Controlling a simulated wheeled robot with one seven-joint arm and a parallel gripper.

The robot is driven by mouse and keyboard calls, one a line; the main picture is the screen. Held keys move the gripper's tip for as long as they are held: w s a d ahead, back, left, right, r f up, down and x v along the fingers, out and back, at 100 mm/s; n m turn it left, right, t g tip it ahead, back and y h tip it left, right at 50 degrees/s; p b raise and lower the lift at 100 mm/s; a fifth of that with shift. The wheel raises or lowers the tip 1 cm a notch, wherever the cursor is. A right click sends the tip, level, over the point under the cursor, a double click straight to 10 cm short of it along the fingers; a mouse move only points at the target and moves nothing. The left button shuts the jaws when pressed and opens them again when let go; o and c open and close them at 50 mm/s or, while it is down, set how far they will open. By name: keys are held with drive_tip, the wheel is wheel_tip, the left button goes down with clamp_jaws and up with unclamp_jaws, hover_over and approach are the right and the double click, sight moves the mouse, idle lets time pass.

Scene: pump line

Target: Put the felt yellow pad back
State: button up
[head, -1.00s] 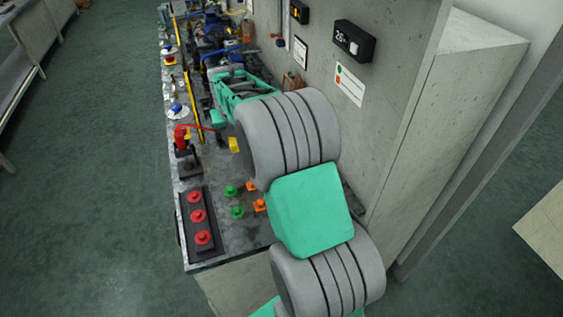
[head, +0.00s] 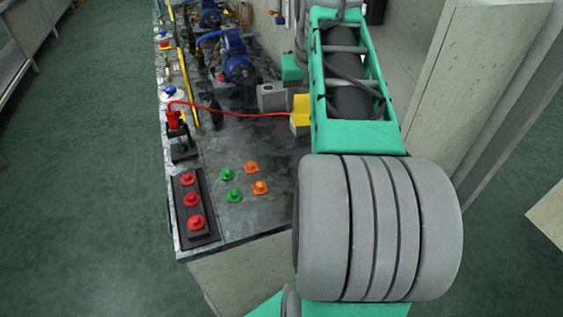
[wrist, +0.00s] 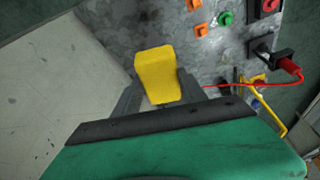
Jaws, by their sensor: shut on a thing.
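The yellow pad (wrist: 158,72) stands out between the two dark fingers of my gripper (wrist: 158,90) in the wrist view. My gripper is shut on it. In the head view the yellow pad (head: 302,106) shows at the left edge of my green arm link, near the bench's wall side. My fingers are hidden behind the arm there. I cannot tell whether the pad touches anything below it.
A red cable (head: 240,113) runs from a red plug (head: 173,120) towards the pad. A grey block (head: 271,97) and a blue pump (head: 236,58) stand farther back. Green (head: 227,173) and orange (head: 252,167) knobs and a red button strip (head: 191,199) occupy the front.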

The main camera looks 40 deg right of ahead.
drive_tip(key=s+a+f+n, duration=0.2)
drive_tip(key=s+a+f, duration=0.2)
drive_tip(key=a+f, duration=0.3)
drive_tip(key=shift+n+y, duration=0.4)
drive_tip(key=w+d+f, duration=0.2)
drive_tip(key=w+f, duration=0.1)
drive_tip(key=w, duration=0.1)
drive_tip(key=w+d+f, duration=0.2)
drive_tip(key=w+f, duration=0.2)
drive_tip(key=w+d+f+p, duration=0.1)
drive_tip(key=w+d+f, duration=0.1)
drive_tip(key=w+f, duration=0.1)
drive_tip(key=shift+w+d+f, duration=0.2)
drive_tip(key=shift+w+d, duration=0.2)
drive_tip(key=shift+w+d+f, duration=0.1)
drive_tip(key=shift+w+f, duration=0.05)
drive_tip(key=shift+f, duration=0.05)
drive_tip(key=shift+s+x, duration=0.15)
drive_tip(key=shift+x, duration=0.7)
drive_tip(key=shift+s+x, duration=0.15)
drive_tip(key=shift+x, duration=0.7)
drive_tip(key=shift+f, duration=0.15)
drive_tip(key=shift+f, duration=0.2)
drive_tip(key=o, duration=1.2)
drive_tip(key=shift+r, duration=0.1)
